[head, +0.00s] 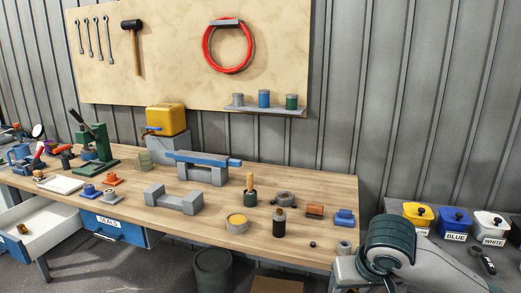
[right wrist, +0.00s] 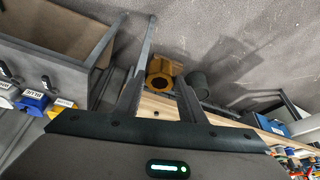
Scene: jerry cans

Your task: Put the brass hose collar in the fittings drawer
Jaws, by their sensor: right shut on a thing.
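My right gripper (right wrist: 161,82) shows in the right wrist view, its two dark fingers around a small brass ring, which looks like the hose collar (right wrist: 160,90). The ring's dark hole faces the camera. In the head view my right arm is at the lower right, and its gripper cannot be made out. An open white drawer (head: 40,240) is at the far left, with a small brass-coloured piece (head: 22,228) in it; its label is not visible. A blue drawer marked SEALS (head: 112,229) is beside it under the bench. My left gripper is not in view.
The wooden bench (head: 300,185) carries a vise-like blue and grey block, a yellow can (head: 165,117), a grey clamp (head: 173,200) and several small parts. A dark bin (head: 213,271) and a brown box (head: 277,286) stand on the floor. Coloured lidded pots (head: 454,220) are at right.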

